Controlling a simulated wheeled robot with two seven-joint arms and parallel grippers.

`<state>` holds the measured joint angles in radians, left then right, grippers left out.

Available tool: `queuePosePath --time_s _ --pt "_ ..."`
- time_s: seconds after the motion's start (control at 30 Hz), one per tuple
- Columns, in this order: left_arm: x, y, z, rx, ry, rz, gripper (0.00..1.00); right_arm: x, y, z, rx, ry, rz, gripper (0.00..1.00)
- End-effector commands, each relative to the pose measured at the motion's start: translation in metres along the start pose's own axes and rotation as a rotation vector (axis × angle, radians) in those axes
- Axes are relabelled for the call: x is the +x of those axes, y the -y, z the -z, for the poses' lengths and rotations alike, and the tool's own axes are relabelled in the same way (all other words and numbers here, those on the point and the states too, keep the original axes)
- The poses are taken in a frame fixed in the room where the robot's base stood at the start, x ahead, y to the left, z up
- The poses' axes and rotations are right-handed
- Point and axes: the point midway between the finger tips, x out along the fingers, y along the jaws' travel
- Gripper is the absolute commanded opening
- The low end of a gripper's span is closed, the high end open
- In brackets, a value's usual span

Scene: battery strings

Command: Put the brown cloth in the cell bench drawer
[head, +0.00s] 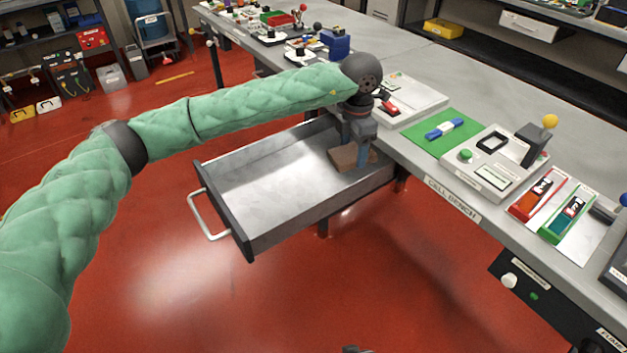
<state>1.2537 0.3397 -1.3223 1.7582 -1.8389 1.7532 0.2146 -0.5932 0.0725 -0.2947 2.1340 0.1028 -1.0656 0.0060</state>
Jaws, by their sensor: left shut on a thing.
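The cell bench drawer (222,187) is pulled out from under the bench, with a pale metal inside, dark front and light handle (208,217). My left arm reaches across above it from the left. My left gripper (359,153) points down at the drawer's bench-side end and is shut on the brown cloth (345,161). The cloth is a small flat brown piece, seen over the drawer's inside near its right wall. I cannot tell whether it touches the drawer floor. The fingers hide part of it. My right gripper does not show clearly.
The bench top (455,80) runs along the right, with a green mat (430,138) holding a blue and white item, a grey device (492,165), and red and green trays (538,198). The rest of the drawer looks empty. The red floor around it is clear.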

Motion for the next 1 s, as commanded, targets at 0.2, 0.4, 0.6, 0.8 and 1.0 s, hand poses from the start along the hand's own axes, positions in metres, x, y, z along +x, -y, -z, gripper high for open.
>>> queuePosePath --time_s 0.2,0.4,0.6,0.8,1.0 --pt "0.007 0.014 -0.021 -0.164 -0.002 -0.005 0.41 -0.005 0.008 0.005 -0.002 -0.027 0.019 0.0" --pt "0.014 0.011 -0.012 -0.203 -0.004 -0.005 0.41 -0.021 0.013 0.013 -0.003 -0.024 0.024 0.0" --pt "0.035 -0.004 0.023 -0.203 -0.006 -0.004 0.41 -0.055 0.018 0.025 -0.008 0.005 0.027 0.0" --pt "0.056 -0.018 0.056 -0.202 -0.005 -0.004 0.41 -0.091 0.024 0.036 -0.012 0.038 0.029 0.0" --pt "0.072 -0.028 0.079 -0.2 -0.004 -0.004 0.41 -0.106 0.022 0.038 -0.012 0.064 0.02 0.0"
